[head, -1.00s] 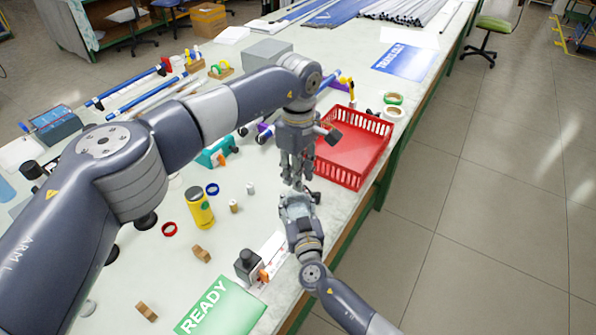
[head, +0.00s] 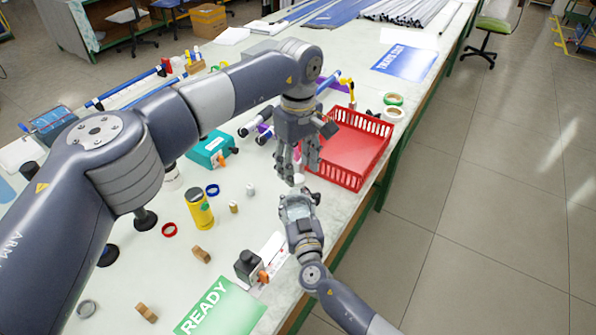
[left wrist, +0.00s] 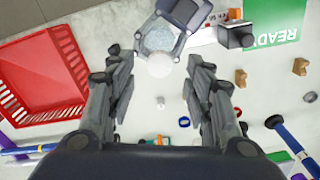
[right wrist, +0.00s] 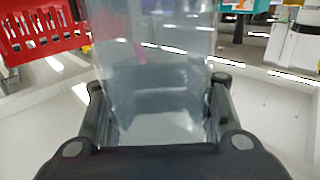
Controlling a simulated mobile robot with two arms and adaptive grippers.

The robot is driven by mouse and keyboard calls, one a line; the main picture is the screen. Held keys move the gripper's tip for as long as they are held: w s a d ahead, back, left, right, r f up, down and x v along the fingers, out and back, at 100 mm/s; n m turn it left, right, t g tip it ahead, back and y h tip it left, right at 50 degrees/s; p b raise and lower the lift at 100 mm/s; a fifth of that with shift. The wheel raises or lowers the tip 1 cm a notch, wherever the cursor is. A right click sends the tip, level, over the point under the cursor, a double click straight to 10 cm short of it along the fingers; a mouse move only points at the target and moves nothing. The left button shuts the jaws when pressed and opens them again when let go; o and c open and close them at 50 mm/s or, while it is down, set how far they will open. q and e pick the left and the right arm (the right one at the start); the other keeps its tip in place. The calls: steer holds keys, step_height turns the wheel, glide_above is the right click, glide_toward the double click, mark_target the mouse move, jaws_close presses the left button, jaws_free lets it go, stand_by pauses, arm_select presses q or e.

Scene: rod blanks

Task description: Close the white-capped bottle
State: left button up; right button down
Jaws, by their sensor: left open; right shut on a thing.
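The clear bottle (head: 297,208) is held in my right gripper (head: 298,204) at the table's front edge; it fills the space between the fingers in the right wrist view (right wrist: 155,75). The round white cap (left wrist: 160,66) shows at the bottle's mouth end in the left wrist view, and as a small white spot in the head view (head: 299,179). Whether it is fully seated cannot be told. My left gripper (head: 300,175) is just above the cap, fingers spread. In the left wrist view its fingers stand apart on either side of the cap, not touching it.
A red crate (head: 385,150) stands close beside the left gripper. A yellow can (head: 199,212), a blue ring (head: 212,190), a red ring (head: 169,229) and small wooden blocks lie to the left. A black-topped block (head: 248,264) and the green READY card (head: 219,308) are nearer.

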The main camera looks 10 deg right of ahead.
mark_target(298, 210)
arm_select(q)
step_height(298, 210, up, 9)
steer(key=shift+r, duration=0.15)
arm_select(e)
steer(key=c, duration=0.7)
jaws_free()
steer(key=s, duration=1.2)
